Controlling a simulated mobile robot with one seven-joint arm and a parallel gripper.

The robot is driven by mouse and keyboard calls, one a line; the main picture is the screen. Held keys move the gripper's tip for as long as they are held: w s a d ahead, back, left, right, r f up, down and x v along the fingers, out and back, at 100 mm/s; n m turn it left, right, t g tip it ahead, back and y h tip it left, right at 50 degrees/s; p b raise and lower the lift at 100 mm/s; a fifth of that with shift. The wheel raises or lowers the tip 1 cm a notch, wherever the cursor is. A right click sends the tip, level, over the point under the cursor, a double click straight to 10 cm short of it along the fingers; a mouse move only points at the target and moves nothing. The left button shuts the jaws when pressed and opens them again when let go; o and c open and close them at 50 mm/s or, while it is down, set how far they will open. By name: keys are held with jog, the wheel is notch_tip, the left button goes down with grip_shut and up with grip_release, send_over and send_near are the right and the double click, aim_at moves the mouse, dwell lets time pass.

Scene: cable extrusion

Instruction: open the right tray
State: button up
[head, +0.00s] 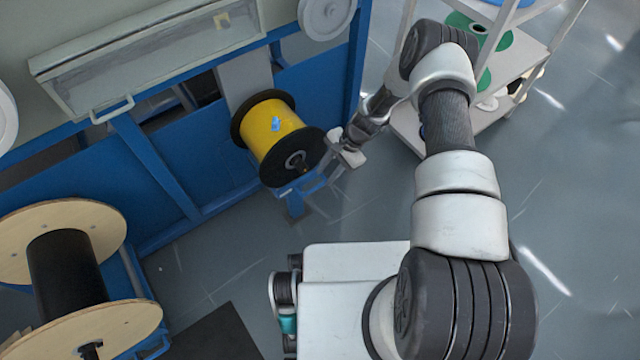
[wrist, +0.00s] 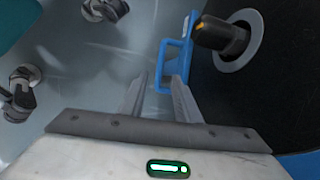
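The right tray shows as a low blue frame with a blue loop handle (head: 312,186) below the yellow spool in the head view. In the wrist view the handle (wrist: 163,66) is ahead of my gripper (wrist: 158,80). My gripper's two fingers stand apart with nothing held. The handle's near bar lies between the fingertips in the picture, closer to the right finger; I cannot tell whether it is at fingertip depth. In the head view my gripper (head: 333,178) is just right of the handle. The tray's body is mostly hidden under the spool.
The yellow spool (head: 270,128) with black flanges sits right beside the handle; its hub end (wrist: 222,36) is close on the right in the wrist view. A blue machine frame (head: 170,160) stands behind. A wooden-flanged spool (head: 62,225) is at left, a white shelf cart (head: 520,60) at upper right.

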aim_at(317, 186)
jog(key=b+x, duration=0.1)
jog(key=x, duration=0.4)
jog(key=shift+a+f, duration=0.15)
jog(key=shift+f, duration=0.1)
grip_shut()
